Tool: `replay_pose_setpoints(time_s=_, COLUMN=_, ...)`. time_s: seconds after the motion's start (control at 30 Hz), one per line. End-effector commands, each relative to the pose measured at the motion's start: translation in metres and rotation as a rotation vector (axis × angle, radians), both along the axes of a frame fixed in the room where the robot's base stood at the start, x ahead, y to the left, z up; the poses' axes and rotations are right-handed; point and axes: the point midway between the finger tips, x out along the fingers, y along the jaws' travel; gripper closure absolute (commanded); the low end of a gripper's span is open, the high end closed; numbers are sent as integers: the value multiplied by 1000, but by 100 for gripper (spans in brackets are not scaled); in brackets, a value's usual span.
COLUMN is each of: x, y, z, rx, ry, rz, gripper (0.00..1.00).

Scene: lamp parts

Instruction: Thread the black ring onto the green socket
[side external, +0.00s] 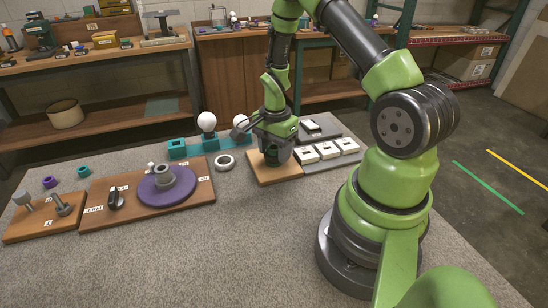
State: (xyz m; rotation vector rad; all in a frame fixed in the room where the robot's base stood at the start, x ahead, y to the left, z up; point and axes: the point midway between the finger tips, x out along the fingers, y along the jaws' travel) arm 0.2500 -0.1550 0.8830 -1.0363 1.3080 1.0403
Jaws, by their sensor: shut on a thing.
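My gripper (272,160) points down over a small wooden board (290,175) right of the table's middle. Its jaws are shut on a dark thing, most likely the black ring, which the fingers largely hide. A dark green shape, probably the green socket, shows between the fingers just above the board. I cannot tell whether the ring is around the socket or only above it.
White blocks (327,150) sit on a grey tray to the right. A purple disc (150,193) lies on a wooden board at left. The front table is clear.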

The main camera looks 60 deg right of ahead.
Motion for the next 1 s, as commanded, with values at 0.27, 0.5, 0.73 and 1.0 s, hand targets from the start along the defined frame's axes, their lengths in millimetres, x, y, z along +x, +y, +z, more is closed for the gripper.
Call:
replay_pose_setpoints(time_s=0.27, x=1, y=0, z=0, rx=-3, ry=-4, rz=-12, gripper=83)
replay_pose_setpoints(time_s=0.5, x=0, y=0, z=0, rx=-3, ry=-6, rz=-347, gripper=83)
replay_pose_setpoints(time_s=0.73, x=0, y=0, z=-1, rx=-3, ry=-6, rz=-590, gripper=83)
replay_pose_setpoints(time_s=1.0, x=0, y=0, z=-1, rx=-3, ry=-7, rz=-602, gripper=83)
